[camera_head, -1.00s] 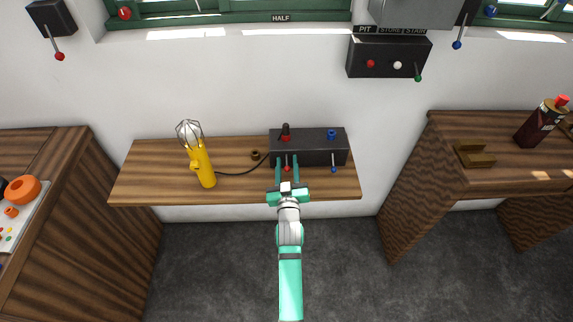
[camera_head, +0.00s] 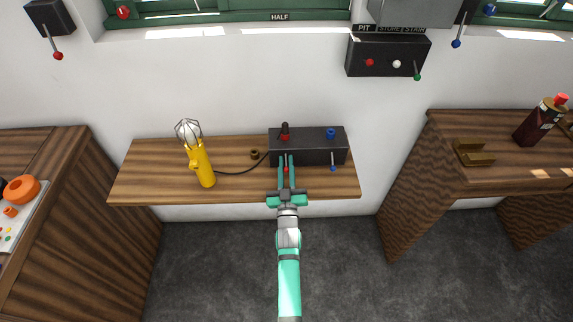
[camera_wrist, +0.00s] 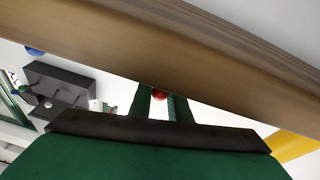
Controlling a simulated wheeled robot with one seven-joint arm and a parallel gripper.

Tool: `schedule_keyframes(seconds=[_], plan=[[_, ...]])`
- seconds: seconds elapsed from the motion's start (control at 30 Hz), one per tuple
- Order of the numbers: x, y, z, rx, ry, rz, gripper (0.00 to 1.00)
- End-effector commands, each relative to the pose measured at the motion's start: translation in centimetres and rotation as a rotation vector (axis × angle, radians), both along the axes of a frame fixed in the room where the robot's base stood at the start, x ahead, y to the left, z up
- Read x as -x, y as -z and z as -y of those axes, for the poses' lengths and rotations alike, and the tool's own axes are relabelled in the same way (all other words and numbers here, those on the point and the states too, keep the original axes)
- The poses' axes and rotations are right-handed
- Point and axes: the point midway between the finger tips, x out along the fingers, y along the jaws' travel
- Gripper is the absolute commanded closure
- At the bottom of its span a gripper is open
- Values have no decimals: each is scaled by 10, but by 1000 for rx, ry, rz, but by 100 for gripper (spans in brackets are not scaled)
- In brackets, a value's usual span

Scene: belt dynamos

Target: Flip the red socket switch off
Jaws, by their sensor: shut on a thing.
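The dark socket box (camera_head: 308,145) sits at the right end of the wooden shelf, against the wall. It has a red socket (camera_head: 285,131) with a dark plug in it and a blue socket (camera_head: 331,133). The red switch (camera_head: 286,170) is a small lever with a red ball on the box's front, below the red socket. The blue switch (camera_head: 333,168) hangs at the right. My gripper (camera_head: 286,158) is shut on the red switch, its fingers either side of it.
A wall box (camera_head: 388,56) with several levers hangs above right. A cabinet with a dark red bottle (camera_head: 540,122) stands right. Grey floor in front of the shelf is clear.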

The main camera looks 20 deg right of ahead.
Motion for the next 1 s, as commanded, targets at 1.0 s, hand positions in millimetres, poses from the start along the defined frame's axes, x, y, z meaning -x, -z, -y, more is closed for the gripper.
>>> schedule_keyframes(seconds=[1.0], plan=[[37,11,-10,0,0,1,65]])
